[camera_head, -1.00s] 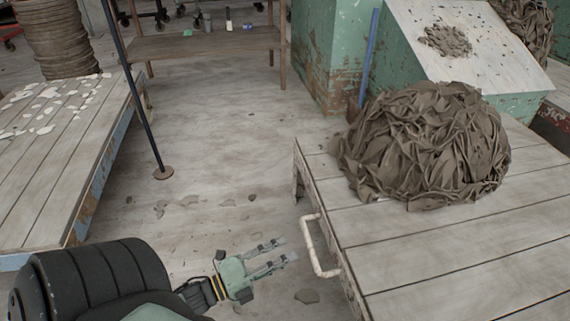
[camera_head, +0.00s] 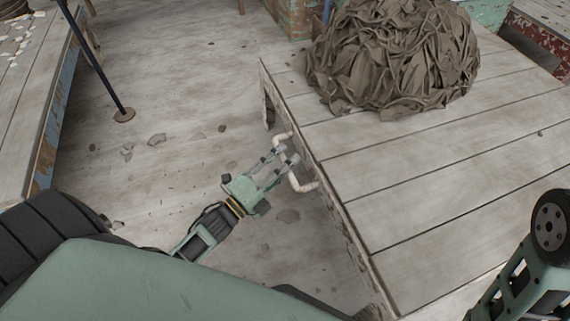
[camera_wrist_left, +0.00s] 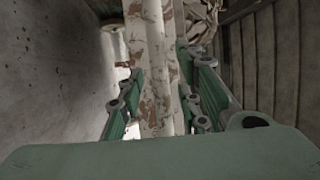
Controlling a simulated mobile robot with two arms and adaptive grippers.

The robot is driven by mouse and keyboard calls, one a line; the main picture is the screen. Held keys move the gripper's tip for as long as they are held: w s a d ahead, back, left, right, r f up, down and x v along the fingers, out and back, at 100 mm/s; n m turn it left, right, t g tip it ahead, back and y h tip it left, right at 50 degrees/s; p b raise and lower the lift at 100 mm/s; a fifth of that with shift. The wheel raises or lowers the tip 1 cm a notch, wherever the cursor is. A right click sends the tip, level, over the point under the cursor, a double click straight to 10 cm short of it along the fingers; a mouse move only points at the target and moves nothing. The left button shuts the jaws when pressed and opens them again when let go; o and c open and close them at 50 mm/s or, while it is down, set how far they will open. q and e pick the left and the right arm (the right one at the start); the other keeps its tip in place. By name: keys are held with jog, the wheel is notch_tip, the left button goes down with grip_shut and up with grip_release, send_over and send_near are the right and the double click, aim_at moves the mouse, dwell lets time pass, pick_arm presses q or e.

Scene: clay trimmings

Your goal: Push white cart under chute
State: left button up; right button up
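The white cart (camera_head: 430,175) has a pale planked top and a worn side edge. A heap of grey-brown clay trimmings (camera_head: 395,55) lies on its far part. A pale bent handle (camera_head: 303,186) sticks out from the cart's left side. My left gripper (camera_head: 281,159) is at this handle, with its fingers apart. In the left wrist view, the handle bar (camera_wrist_left: 157,45) runs between the two open fingers, with a gap to each side. Whether a finger touches it I cannot tell. My right arm shows at the lower right, but its gripper is out of view. The chute's sloping board is not visible now.
A planked platform with a blue edge (camera_head: 47,140) stands at the left. Loose clay bits (camera_head: 157,139) lie on the otherwise open floor. A green structure (camera_head: 487,11) stands behind the cart.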

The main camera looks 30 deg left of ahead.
pick_arm(q)
jog(key=shift+c, duration=0.3)
grip_shut()
dwell(0.3)
